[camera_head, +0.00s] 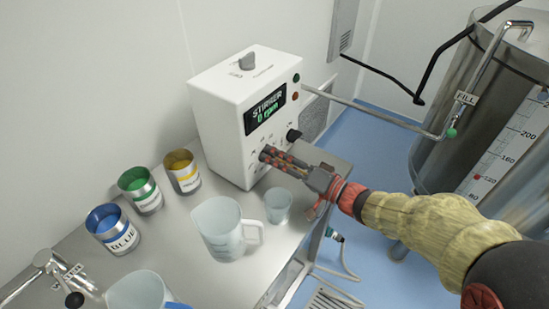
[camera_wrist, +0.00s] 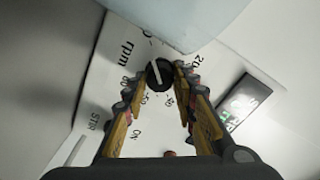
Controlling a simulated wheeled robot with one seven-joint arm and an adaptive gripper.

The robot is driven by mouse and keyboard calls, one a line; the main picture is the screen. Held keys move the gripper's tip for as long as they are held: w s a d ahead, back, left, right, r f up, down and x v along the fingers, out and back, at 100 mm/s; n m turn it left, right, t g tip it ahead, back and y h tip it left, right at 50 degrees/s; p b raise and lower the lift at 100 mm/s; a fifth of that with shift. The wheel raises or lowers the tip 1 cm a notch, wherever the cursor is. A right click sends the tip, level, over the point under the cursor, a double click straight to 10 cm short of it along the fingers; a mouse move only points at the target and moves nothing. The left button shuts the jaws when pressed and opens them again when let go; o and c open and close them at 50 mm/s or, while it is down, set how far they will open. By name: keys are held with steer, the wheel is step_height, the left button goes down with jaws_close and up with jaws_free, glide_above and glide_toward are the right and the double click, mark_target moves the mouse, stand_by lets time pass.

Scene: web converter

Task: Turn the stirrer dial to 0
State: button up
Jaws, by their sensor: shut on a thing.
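The white stirrer box (camera_head: 222,118) stands on the steel table, and its display (camera_head: 264,112) reads "STIRRER 0 rpm". My gripper (camera_head: 266,155) is at the lower front panel, and its fingers hide the dial in the head view. In the wrist view the black stirrer dial (camera_wrist: 159,74) with a pale pointer line sits between the fingertips. My gripper is shut on it. Printed scale numbers and "rpm" surround the dial. The pointer's exact mark is hard to tell.
Another black knob (camera_head: 293,135) is just right of my fingers. A clear jug (camera_head: 222,228) and a small beaker (camera_head: 278,206) stand below my gripper. Blue, green and yellow cans stand at left. A steel tank (camera_head: 480,110) with a pipe is at right.

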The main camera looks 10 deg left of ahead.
steer(key=shift+f, duration=0.15)
steer(key=o, duration=1)
steer(key=shift+o, duration=0.8)
steer(key=v, duration=1.2)
